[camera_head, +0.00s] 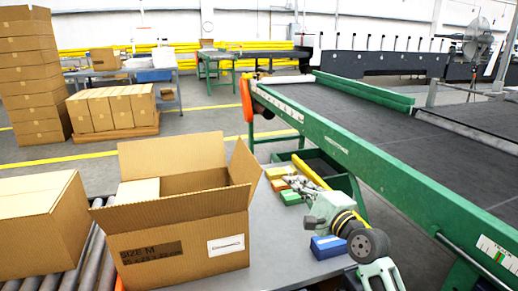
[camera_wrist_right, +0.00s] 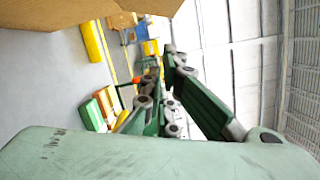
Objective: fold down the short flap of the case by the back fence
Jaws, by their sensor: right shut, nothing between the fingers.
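The open brown case (camera_head: 185,240), printed "SIZE M", stands on the worktable. Its far long flap (camera_head: 172,155) stands up, and its near long flap (camera_head: 175,210) slants outward. The short flap (camera_head: 243,166) on its right side stands up, tilted outward. A pale item (camera_head: 138,191) shows inside at the left. I cannot tell which part is the back fence. My right gripper (camera_head: 294,183) is shut and empty, right of the case and apart from the short flap. Cardboard (camera_wrist_right: 60,14) fills the top left of the right wrist view. My left gripper is not in view.
Orange, yellow and green blocks (camera_head: 290,197) lie near my right gripper; a blue block (camera_head: 328,247) lies nearer. The green-framed conveyor (camera_head: 400,170) runs along the right. A closed carton (camera_head: 40,225) sits on rollers (camera_head: 95,255) at left. Carton stacks stand behind.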

